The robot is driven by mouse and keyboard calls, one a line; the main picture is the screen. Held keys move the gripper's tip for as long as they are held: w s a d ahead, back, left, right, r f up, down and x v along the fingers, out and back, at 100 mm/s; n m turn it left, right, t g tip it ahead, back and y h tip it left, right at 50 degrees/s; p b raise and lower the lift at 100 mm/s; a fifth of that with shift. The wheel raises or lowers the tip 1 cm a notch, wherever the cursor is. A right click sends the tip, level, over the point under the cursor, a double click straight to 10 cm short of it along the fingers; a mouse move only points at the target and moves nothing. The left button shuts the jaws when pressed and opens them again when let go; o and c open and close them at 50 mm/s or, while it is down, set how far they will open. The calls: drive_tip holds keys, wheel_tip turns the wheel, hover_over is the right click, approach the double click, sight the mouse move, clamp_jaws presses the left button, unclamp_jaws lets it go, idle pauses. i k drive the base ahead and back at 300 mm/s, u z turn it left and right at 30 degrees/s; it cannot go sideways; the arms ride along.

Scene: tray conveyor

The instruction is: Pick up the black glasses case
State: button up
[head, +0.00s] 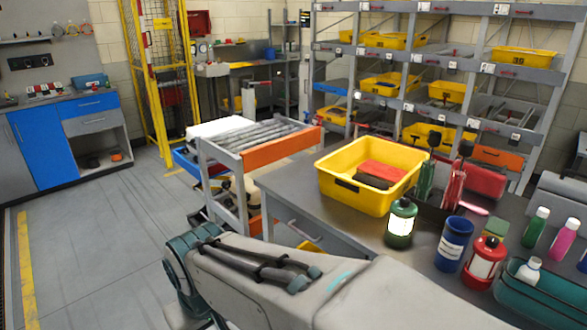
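A dark, flat, oblong object (371,182), which looks like the black glasses case, lies inside the yellow bin (364,202) near its front wall. A red block (384,172) lies beside it, on its far side. The bin's front wall may hide the case's lower part. My grey arm crosses the bottom of the head view, well apart from the bin.
The bin stands on a grey table (311,207). To its right are a green canister (401,222), a blue can (453,243), a red canister (483,261) and a teal basket (540,296). A roller cart (262,134) stands left of the table. Shelves (470,10) rise behind. Floor at left is clear.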

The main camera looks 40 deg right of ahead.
sight(374, 182)
drive_tip(key=i, duration=1.65)
drive_tip(key=z, duration=3)
drive_tip(key=i, duration=1)
drive_tip(key=u, duration=0.05)
